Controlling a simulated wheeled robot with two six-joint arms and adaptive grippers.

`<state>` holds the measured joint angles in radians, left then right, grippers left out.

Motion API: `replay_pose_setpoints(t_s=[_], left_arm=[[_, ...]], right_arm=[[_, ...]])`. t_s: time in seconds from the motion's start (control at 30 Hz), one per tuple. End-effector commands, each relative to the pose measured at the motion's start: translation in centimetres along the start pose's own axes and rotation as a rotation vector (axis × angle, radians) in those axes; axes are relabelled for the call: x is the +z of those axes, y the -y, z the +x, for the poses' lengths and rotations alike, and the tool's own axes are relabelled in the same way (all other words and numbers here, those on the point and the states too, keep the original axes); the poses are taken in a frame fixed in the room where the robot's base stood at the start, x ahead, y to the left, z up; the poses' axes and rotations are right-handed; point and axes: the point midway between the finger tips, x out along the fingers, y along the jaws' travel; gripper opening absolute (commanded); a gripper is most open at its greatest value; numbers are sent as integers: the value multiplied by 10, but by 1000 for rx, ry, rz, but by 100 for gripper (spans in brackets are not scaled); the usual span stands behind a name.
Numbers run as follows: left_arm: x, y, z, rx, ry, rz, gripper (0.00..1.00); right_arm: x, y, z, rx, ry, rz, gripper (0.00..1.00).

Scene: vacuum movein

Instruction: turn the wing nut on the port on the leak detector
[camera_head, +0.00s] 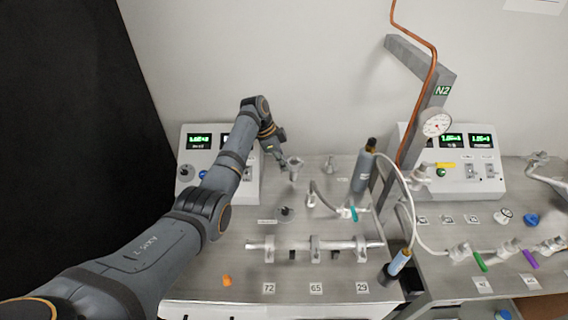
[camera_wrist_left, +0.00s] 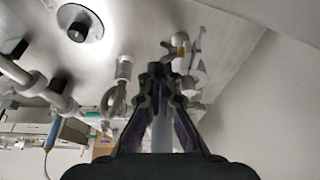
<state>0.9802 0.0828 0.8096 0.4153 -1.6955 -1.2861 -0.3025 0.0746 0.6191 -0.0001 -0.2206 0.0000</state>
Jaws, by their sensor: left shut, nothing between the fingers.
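My left gripper (camera_head: 281,160) reaches down over the back of the left bench, its fingers shut and empty. In the left wrist view its closed fingertips (camera_wrist_left: 163,75) point at a pale metal fitting with a clamp (camera_wrist_left: 190,62), just beyond or beside them; contact cannot be told. In the head view a small grey metal port (camera_head: 295,163) stands right beside the fingertips. The wing nut itself is too small to make out. Which unit is the leak detector is not clear; a white box with a green display (camera_head: 200,140) stands behind my left arm. My right gripper is out of view.
A horizontal metal pipe (camera_head: 335,244) on clamps lies across the front of the left bench. A blue-grey cylinder (camera_head: 363,171) and a grey post (camera_head: 431,100) with a gauge stand to the right. A white hose (camera_head: 404,190) hangs beside them.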

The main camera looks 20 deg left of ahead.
Motion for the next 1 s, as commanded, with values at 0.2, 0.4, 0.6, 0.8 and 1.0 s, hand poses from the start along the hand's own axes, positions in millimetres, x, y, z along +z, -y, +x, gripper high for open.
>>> replay_pose_setpoints(t_s=[0.2,0.4,0.6,0.8,1.0], left_arm=[[2,0,-1,0,-34,-1,0],[3,0,-2,0,-68,-1,0],[4,0,-2,0,-101,-2,0],[6,0,-3,0,-99,-2,0],[8,0,-4,1,-98,-3,0]], right_arm=[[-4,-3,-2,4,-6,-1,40],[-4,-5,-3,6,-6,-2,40],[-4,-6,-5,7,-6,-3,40],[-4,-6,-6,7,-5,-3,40],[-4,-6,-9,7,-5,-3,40]])
